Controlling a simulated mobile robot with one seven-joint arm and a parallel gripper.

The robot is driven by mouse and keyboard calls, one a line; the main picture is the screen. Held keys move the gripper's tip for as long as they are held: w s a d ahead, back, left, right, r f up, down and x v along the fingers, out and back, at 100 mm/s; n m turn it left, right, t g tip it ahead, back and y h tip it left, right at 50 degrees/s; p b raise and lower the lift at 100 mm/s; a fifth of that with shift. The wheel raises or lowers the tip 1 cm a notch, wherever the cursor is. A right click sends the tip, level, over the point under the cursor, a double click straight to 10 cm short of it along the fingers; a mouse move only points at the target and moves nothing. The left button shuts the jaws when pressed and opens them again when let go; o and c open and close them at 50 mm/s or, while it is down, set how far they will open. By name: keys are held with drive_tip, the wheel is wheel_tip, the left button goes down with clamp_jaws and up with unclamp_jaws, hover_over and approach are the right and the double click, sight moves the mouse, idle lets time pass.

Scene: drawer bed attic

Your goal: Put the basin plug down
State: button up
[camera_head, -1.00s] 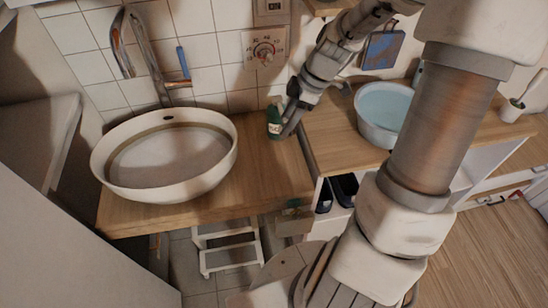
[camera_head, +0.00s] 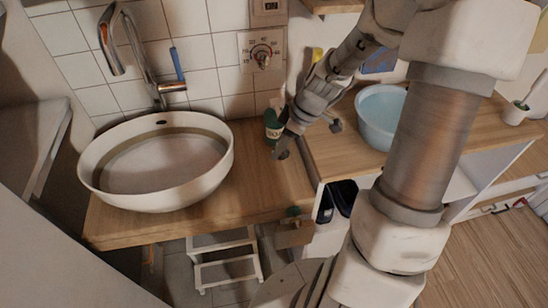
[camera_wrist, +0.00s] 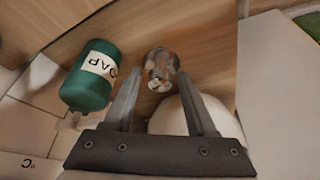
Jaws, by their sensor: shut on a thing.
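The basin plug (camera_wrist: 160,66) appears as a small, shiny, round metal piece between the fingertips of my gripper (camera_wrist: 161,78) in the wrist view. My gripper is shut on it. In the head view my gripper (camera_head: 281,149) is low over the wooden counter (camera_head: 255,185), to the right of the white basin (camera_head: 88,185). A small dark shape at the fingertips there is too small to make out well. I cannot tell whether the plug touches the counter.
A green soap bottle (camera_head: 271,124) stands close beside my gripper; it also shows in the wrist view (camera_wrist: 88,84). A white rounded thing (camera_wrist: 178,115) lies beneath the fingers there. A blue tub (camera_head: 378,112) is to the right. The counter before the basin is clear.

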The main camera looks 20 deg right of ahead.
drive_tip(key=shift+w+a+f, duration=0.5)
drive_tip(key=shift+a+f, duration=0.15)
drive_tip(key=shift+a, duration=0.05)
drive_tip(key=shift+f+b, duration=0.55)
drive_tip(key=shift+f, duration=1.3)
drive_tip(key=shift+f, duration=0.1)
drive_tip(key=shift+f, duration=0.15)
drive_tip(key=o, duration=1.4)
